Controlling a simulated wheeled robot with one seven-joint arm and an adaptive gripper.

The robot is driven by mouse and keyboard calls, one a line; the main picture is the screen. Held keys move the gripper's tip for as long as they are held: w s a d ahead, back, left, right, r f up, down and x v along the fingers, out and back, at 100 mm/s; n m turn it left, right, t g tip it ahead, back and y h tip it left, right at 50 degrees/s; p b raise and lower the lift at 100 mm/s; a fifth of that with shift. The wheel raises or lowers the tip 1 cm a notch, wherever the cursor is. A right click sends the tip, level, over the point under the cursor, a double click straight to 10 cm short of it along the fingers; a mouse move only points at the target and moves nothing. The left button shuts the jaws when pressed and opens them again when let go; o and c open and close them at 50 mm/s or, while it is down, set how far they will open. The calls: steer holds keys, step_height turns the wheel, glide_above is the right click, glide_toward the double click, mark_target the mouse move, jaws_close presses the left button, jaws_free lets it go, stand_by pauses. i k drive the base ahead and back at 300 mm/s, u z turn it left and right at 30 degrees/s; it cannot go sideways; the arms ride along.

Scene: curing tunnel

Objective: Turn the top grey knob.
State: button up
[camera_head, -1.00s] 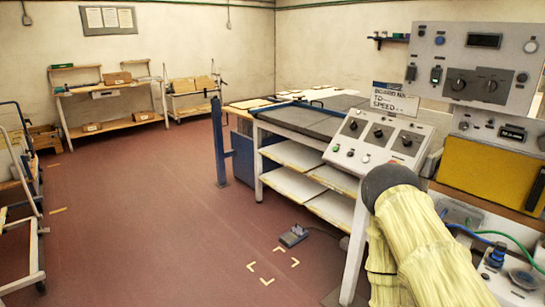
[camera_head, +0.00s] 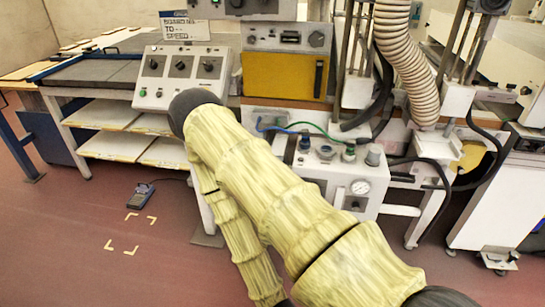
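A round grey knob (camera_head: 316,39) sits at the right of the panel above the yellow door. Three dark knobs show on the slanted pale control panel (camera_head: 159,93): a left one (camera_head: 153,64), a middle one (camera_head: 180,66) and a right one (camera_head: 209,67). A white box (camera_head: 330,200) lower down has several small knobs on top, one of them greyish (camera_head: 326,152). I cannot tell which is the top grey knob. My yellow-sleeved arm crosses the middle, its dark bend near the slanted panel's lower edge. My gripper is not in view.
A yellow door (camera_head: 286,75) is right of the slanted panel. A ribbed hose (camera_head: 405,60) and black cables hang at the right. A bench with shelves (camera_head: 120,115) stands left. A foot pedal (camera_head: 140,195) lies on the red floor, which is clear at lower left.

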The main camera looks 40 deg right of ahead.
mark_target(374, 156)
steer(key=z, duration=1.75)
